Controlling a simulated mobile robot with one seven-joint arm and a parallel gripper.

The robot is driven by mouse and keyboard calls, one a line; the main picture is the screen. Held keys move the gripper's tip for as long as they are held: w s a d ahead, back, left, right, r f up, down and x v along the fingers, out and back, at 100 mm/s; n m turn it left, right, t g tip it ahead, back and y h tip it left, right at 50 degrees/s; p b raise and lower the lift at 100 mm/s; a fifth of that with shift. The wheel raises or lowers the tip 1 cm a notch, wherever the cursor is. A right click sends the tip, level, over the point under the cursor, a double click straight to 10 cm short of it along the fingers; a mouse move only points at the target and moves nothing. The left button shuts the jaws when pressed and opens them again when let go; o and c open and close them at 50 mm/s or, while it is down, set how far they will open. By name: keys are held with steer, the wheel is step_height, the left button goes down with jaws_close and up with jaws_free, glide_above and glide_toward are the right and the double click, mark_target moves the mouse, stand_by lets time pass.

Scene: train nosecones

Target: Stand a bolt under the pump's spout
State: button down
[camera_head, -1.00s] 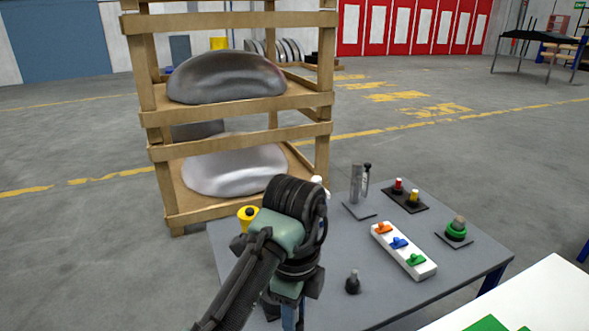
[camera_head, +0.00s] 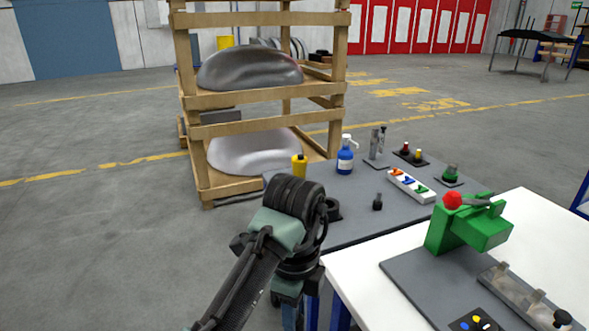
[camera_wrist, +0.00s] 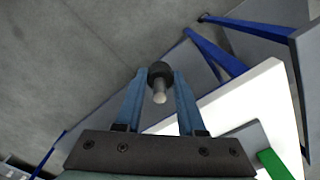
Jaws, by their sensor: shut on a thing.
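The pump is a blue bottle (camera_head: 345,163) with a white head and spout, upright at the back of the grey table (camera_head: 352,233) in the head view. My gripper (camera_wrist: 160,72) is shut on a bolt (camera_wrist: 160,97) in the wrist view. The bolt has a black round head and a pale grey shank. In the head view my arm hides the gripper and this bolt; the gripper is well short of the pump. Another dark bolt-like piece (camera_head: 377,203) stands on the grey table, right of and nearer than the pump.
A yellow container (camera_head: 299,166) stands left of the pump, with a black ring (camera_head: 333,209) nearer. A white block with coloured pieces (camera_head: 411,187) lies to the right. A white table (camera_head: 360,278) with a green press (camera_head: 467,228) is in front. A wooden rack (camera_head: 265,127) stands behind.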

mark_target(302, 326)
steer(key=shift+s+d+f+n, duration=0.1)
steer(key=shift+s+f+n, duration=0.15)
steer(key=shift+n, duration=0.25)
steer(key=f+n, duration=0.2)
steer(key=w+d+f+n, duration=0.1)
steer(key=shift+n, duration=0.3)
steer(key=s+a+f+n, duration=0.1)
steer(key=s+f+n, duration=0.5)
steer(key=f+n, duration=0.95)
step_height(302, 326, up, 14)
steer(key=w+d+n+p, duration=0.1)
steer(key=w+n+p, duration=0.1)
steer(key=p, duration=0.6)
steer(key=s+p, duration=0.5)
steer(key=s, duration=0.4)
steer(key=shift+s+a+f, duration=0.3)
steer(key=shift+a+f, duration=0.1)
steer(key=shift+a, duration=0.1)
